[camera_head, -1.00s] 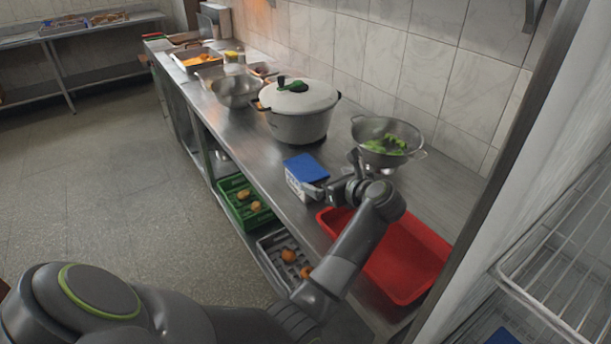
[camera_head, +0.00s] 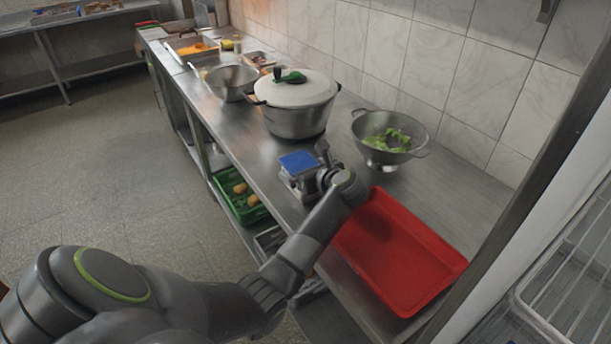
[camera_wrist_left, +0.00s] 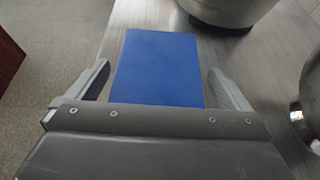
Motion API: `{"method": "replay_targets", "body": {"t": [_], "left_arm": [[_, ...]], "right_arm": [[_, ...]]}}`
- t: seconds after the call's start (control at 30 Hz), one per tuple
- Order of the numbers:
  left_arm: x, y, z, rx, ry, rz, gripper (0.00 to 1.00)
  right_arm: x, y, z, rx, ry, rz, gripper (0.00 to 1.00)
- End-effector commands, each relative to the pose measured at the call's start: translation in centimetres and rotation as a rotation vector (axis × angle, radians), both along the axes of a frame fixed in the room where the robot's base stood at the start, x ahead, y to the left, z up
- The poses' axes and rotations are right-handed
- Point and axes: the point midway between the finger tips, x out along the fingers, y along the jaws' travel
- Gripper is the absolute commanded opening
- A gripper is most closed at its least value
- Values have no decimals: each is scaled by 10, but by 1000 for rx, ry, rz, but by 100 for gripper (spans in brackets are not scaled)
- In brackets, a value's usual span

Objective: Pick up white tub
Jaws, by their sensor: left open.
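The white tub (camera_head: 287,177) with a flat blue lid (camera_head: 299,161) stands on the steel counter, in front of the large pot. In the left wrist view the blue lid (camera_wrist_left: 158,62) fills the middle, and the tub's white sides are hidden beneath it. My left gripper (camera_head: 307,170) is right at the tub. In the left wrist view my left gripper (camera_wrist_left: 163,86) is open, with one finger on each side of the lid's near part. Gaps show between the fingers and the lid. My right gripper is not in view.
A red tray (camera_head: 405,262) lies right of my left arm. A colander with green leaves (camera_head: 389,138) and a large lidded pot (camera_head: 297,108) stand behind the tub. A steel bowl (camera_head: 231,84) is farther back. A green crate (camera_head: 241,201) sits on the lower shelf.

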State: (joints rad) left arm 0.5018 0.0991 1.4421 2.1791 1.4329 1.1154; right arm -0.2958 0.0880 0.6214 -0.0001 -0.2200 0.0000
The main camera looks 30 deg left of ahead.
Motion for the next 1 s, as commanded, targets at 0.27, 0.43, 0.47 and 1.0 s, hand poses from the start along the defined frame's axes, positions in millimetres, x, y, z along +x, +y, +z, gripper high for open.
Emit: {"method": "replay_targets", "body": {"t": [0.27, 0.43, 0.47, 1.0], "left_arm": [[0, -1, 0, 0, 0, -1, 79], [0, -1, 0, 0, 0, -1, 57], [0, -1, 0, 0, 0, -1, 53], [1, -1, 22, 2, -8, 0, 37]], "right_arm": [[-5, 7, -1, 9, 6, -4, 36], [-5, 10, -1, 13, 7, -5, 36], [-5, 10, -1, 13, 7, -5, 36], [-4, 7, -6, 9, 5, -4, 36]]}}
